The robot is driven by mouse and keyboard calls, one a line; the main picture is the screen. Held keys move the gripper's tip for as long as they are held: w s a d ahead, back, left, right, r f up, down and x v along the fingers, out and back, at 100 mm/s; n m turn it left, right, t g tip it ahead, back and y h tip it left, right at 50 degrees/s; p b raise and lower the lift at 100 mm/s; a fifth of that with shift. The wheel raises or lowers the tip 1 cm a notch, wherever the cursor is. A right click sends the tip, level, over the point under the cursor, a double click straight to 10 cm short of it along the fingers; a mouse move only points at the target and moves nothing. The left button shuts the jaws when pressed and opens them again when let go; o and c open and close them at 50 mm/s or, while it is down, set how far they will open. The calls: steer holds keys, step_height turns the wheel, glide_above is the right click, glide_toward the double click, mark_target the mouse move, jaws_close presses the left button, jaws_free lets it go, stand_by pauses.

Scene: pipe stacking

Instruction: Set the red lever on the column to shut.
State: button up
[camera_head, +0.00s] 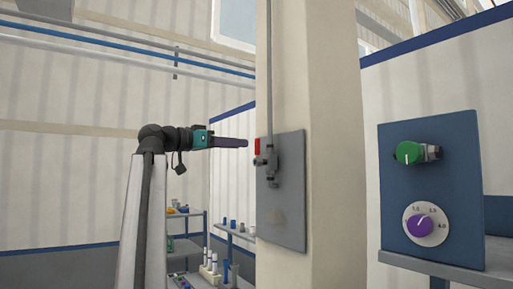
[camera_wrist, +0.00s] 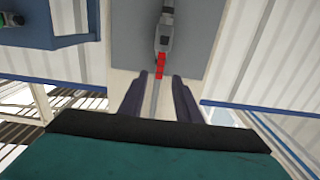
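The red lever (camera_head: 257,146) sits on a grey valve (camera_head: 271,162) mounted on a grey plate on the column (camera_head: 340,110). It points up in the head view. In the wrist view the lever (camera_wrist: 160,66) lies in line with the thin pipe (camera_wrist: 155,100). My gripper (camera_head: 246,143) is level with the lever, just left of it in the head view. In the wrist view its two dark fingers stand apart, one each side of the lever's end, with gaps showing. It is open and holds nothing. Whether the tips reach the lever's depth is unclear.
A blue panel (camera_head: 395,225) with a green-handled valve (camera_head: 410,153) and a purple knob (camera_head: 420,225) stands right of the column. Shelves (camera_head: 185,212) with small items and a rack of tubes (camera_head: 211,268) are lower left. The space around my gripper is clear.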

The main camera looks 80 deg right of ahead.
mark_target(256, 145)
steer(key=p+x, duration=0.1)
steer(key=x, duration=0.6)
steer(key=shift+r, duration=0.15)
steer(key=shift+p+x, duration=0.45)
steer(key=shift+x, duration=0.45)
